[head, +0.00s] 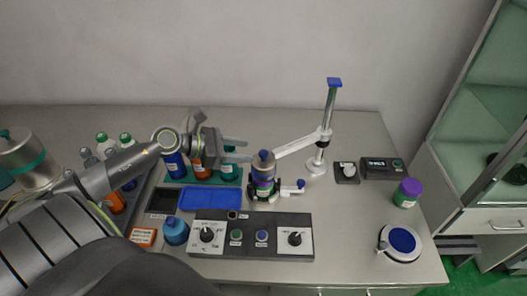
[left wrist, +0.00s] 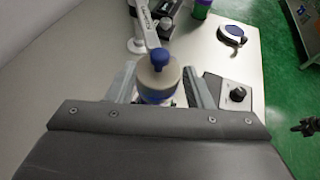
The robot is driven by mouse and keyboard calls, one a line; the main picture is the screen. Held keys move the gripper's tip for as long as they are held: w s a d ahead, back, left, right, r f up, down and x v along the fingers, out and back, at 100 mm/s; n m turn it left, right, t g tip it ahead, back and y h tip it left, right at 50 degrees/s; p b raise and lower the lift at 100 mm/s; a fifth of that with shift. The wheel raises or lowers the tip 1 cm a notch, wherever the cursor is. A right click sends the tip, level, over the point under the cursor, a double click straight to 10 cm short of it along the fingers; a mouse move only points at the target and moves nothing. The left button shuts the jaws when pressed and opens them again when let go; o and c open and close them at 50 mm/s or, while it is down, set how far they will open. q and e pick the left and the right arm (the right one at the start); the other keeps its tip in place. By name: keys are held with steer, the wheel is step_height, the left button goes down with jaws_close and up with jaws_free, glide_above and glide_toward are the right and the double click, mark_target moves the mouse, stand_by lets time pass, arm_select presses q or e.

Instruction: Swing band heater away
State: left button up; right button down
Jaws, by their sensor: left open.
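The band heater (head: 263,162) is a grey cylinder with a blue knob on top, seated over a bottle (head: 264,187) in a small holder on the bench. A white swing arm (head: 298,145) joins it to an upright post (head: 329,110) with a blue cap. My left gripper (head: 243,150) is open, pointing right, with its fingertips close to the heater's left side. In the left wrist view the heater (left wrist: 159,77) shows between the two open fingers (left wrist: 160,68). I cannot tell whether either finger touches it. My right gripper is not in view.
A control panel (head: 221,246) with knobs and buttons lies in front. A teal rack (head: 175,180) of bottles and an empty blue tray (head: 211,200) are on the left. A purple-capped jar (head: 407,192) and round device (head: 401,241) stand on the right. Bench behind the post is clear.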

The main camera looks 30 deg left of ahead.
mark_target(260, 153)
arm_select(q)
steer(key=shift+p+x, duration=0.85)
steer(key=shift+x, duration=2.7)
jaws_close()
